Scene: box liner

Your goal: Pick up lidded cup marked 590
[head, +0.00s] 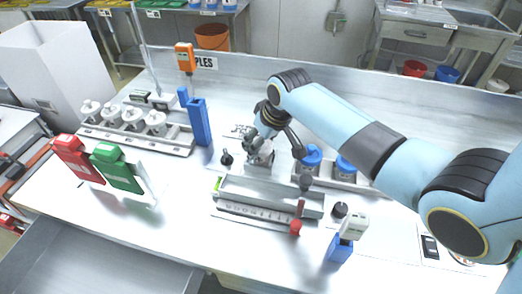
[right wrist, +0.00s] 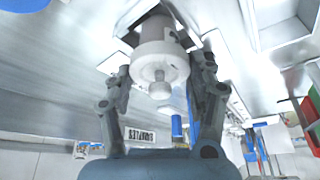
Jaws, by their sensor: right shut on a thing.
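My right gripper (head: 258,147) is over the middle of the table, behind the metal tray. In the right wrist view, its fingers (right wrist: 160,68) are closed around a lidded cup (right wrist: 160,50) with a wide white lid and a round knob. The cup also shows in the head view as a grey body (head: 261,158) below the fingers, partly hidden by them. I cannot read its marking or tell whether it touches the table. Several similar white-lidded cups (head: 132,117) stand in a rack at the left. My left gripper is not in view.
A long metal tray (head: 268,197) lies in front of the gripper. Two blue-lidded jars (head: 311,160) stand right of it. A tall blue holder (head: 199,122) and red (head: 78,158) and green (head: 118,168) cases are left.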

